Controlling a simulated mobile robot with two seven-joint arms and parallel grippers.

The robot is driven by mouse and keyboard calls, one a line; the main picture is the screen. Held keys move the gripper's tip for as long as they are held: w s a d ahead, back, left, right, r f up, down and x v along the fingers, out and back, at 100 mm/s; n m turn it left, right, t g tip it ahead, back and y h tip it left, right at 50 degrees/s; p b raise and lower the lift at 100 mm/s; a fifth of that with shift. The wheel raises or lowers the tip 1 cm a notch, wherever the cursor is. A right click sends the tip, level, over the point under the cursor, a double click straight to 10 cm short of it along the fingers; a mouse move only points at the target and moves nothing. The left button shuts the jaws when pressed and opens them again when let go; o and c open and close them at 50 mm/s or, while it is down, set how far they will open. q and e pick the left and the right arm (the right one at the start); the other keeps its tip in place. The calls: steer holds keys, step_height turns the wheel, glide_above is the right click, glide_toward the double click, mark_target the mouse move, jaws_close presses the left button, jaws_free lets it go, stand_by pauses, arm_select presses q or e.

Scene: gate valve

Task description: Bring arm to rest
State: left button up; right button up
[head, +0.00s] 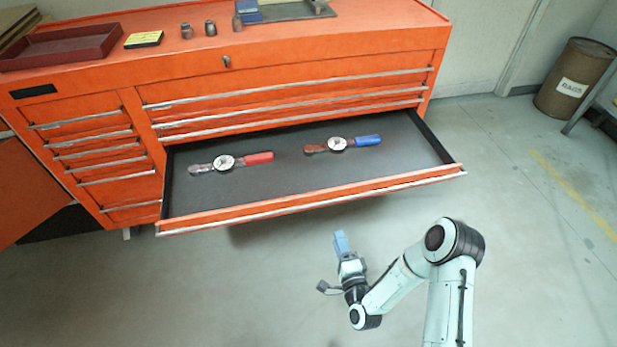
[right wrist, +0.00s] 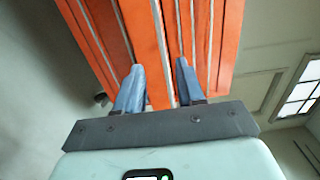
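My right arm (head: 448,285) reaches in from the lower right, bent at the elbow. My right gripper (head: 341,243) has blue fingers and is in front of the open drawer, clear of its front edge in the picture. In the right wrist view the two fingers of the gripper (right wrist: 160,75) stand apart with nothing between them. Behind them is the orange cabinet (right wrist: 205,40). My left gripper is not in view.
The orange tool cabinet (head: 290,62) has one open drawer (head: 270,190). In it lie a red-handled gauge wrench (head: 226,162) and a blue-handled one (head: 338,144). A dark red tray (head: 60,46) is on top. A brown barrel (head: 575,78) stands far right. Floor around my arm is free.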

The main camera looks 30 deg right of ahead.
steer(key=s+a+f+n+g+y, duration=0.2)
steer(key=a+f+n+g+y, duration=0.15)
steer(key=a+f+n, duration=0.35)
steer(key=s+a+f+n+g+y, duration=0.2)
steer(key=s+a+f+n+g, duration=0.1)
steer(key=s+f+n+g, duration=0.25)
steer(key=s+a+f+n+g+y, duration=0.1)
steer(key=s+a+f+n+g, duration=0.35)
steer(key=s, duration=0.45)
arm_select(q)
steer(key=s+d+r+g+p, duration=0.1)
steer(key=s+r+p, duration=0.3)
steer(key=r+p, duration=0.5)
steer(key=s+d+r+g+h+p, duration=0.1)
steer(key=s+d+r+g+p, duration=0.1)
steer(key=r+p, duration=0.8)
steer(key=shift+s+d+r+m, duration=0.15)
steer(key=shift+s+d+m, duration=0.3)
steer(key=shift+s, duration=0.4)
arm_select(e)
steer(key=s+a+r+g, duration=0.1)
steer(key=s+r, duration=0.3)
steer(key=r, duration=0.4)
steer(key=s+a+r+g+y, duration=0.1)
steer(key=s+r+g, duration=0.3)
steer(key=r, duration=0.5)
steer(key=shift+s+a, duration=0.6)
steer(key=shift+a, duration=0.1)
